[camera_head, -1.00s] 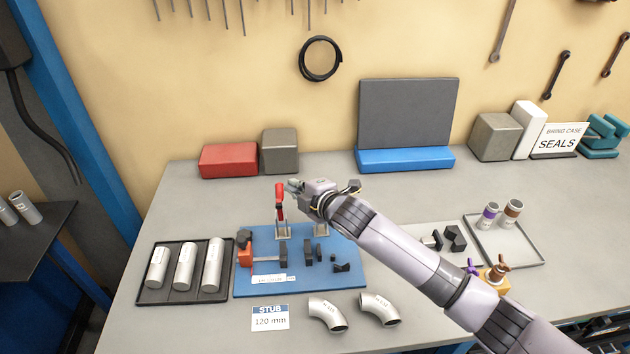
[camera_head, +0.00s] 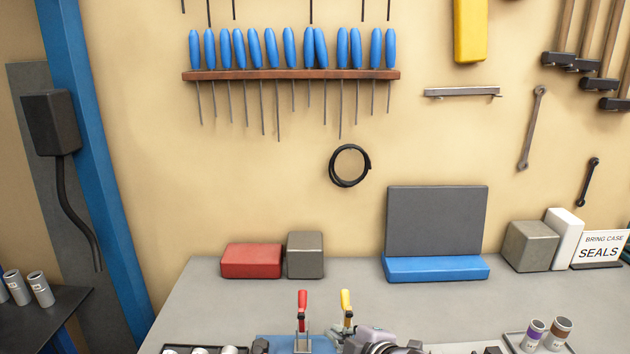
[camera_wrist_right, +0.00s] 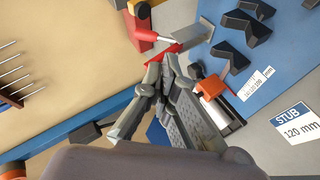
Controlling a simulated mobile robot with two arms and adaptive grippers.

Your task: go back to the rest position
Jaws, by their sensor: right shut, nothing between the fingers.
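My right gripper (camera_head: 352,342) shows at the bottom edge of the head view, just right of and nearer than the toggle clamps. In the right wrist view its fingers (camera_wrist_right: 160,78) are together with nothing between them. A red-handled clamp (camera_head: 302,308) stands upright on the blue fixture plate (camera_head: 272,342). Its red handle (camera_wrist_right: 152,36) appears just beyond the fingertips in the wrist view; I cannot tell the exact gap. A yellow-handled clamp (camera_head: 346,302) stands to its right. My left gripper is not in view.
A red box (camera_head: 251,261), a grey block (camera_head: 305,255) and a blue-based grey stand (camera_head: 436,268) line the back of the bench. Black V-blocks (camera_wrist_right: 240,22) and a STUB 120 mm card (camera_wrist_right: 297,122) lie near the gripper. The bench middle behind the clamps is clear.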

